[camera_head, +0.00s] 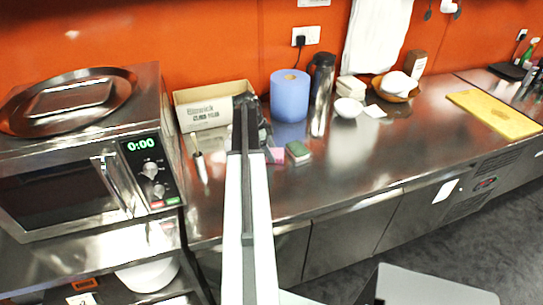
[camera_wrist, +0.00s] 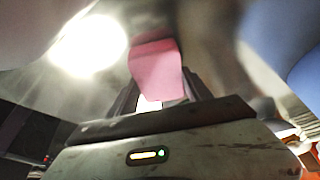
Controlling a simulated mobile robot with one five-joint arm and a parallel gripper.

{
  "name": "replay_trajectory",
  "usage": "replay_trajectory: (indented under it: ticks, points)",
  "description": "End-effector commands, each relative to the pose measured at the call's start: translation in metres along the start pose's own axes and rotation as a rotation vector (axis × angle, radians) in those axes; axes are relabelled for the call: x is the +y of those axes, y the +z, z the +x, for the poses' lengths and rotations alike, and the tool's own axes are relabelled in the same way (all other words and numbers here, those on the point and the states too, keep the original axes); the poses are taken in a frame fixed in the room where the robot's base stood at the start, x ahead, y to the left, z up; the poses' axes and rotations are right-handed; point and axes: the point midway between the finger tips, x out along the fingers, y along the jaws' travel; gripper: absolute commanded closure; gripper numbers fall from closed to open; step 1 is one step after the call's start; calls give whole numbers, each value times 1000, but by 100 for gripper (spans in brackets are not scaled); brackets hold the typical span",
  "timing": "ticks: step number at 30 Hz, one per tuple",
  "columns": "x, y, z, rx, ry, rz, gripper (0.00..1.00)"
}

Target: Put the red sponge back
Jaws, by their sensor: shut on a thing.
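The red sponge, pinkish in this light, shows in the wrist view (camera_wrist: 156,70) between the dark fingers of my gripper (camera_wrist: 160,92). My gripper is shut on it. In the head view a small pink part of the sponge (camera_head: 274,155) shows just right of my arm, over the steel counter. My arm hides the rest of it and most of the gripper. I cannot tell whether the sponge touches the counter. A green sponge (camera_head: 298,152) lies on the counter just to its right.
An open cardboard box (camera_head: 207,112) and a microwave (camera_head: 85,150) are to the left. The counter (camera_head: 375,155) right of the green sponge is clear.

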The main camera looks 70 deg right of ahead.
Motion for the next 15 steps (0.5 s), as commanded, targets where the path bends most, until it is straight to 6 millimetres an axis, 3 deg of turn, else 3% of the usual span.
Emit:
replay_trajectory:
  ticks: [6, 7, 9, 15]
  points:
    - [0, 1, 3, 0, 0, 1, 85]
    - [0, 0, 2, 0, 0, 1, 40]
    - [0, 0, 1, 0, 0, 1, 21]
    - [0, 0, 2, 0, 0, 1, 21]
